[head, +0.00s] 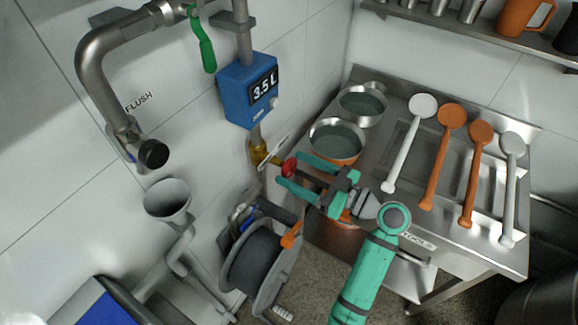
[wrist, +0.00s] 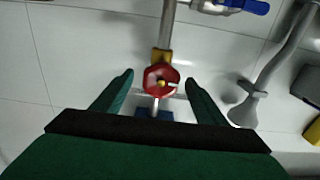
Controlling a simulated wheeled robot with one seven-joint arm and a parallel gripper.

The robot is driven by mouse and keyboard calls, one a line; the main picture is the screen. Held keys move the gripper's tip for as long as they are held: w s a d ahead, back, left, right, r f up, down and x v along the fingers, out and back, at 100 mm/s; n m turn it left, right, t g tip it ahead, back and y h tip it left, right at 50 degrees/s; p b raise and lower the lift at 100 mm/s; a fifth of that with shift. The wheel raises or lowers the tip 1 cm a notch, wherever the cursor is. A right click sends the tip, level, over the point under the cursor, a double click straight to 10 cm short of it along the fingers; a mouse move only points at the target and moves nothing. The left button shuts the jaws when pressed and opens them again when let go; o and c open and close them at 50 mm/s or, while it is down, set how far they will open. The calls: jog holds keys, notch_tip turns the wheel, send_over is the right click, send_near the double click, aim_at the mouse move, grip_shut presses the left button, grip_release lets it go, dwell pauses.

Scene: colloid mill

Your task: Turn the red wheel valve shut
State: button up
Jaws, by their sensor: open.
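The red wheel valve (head: 290,167) sits on a brass body (head: 258,152) on the vertical pipe below the blue meter. The wheel also shows in the wrist view (wrist: 161,79), face on, with a pale mark on its right side. My gripper (head: 289,172) is open, with its two green fingers pointing at the wheel. In the wrist view my gripper (wrist: 158,80) has one fingertip to the left of the wheel and one to the right, with a gap on both sides. I cannot tell how far the wheel lies beyond the fingertips. The gripper holds nothing.
A blue meter (head: 250,90) reading 3.5 L is above the valve. A hose reel (head: 254,262) stands below it, and a funnel drain (head: 167,200) is at left. A steel table (head: 390,165) at right holds two pots and several long-handled ladles close to my arm.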

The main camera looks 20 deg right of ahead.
jog(key=shift+x, duration=1.1)
jog(key=shift+a, duration=0.1)
jog(key=c, duration=1)
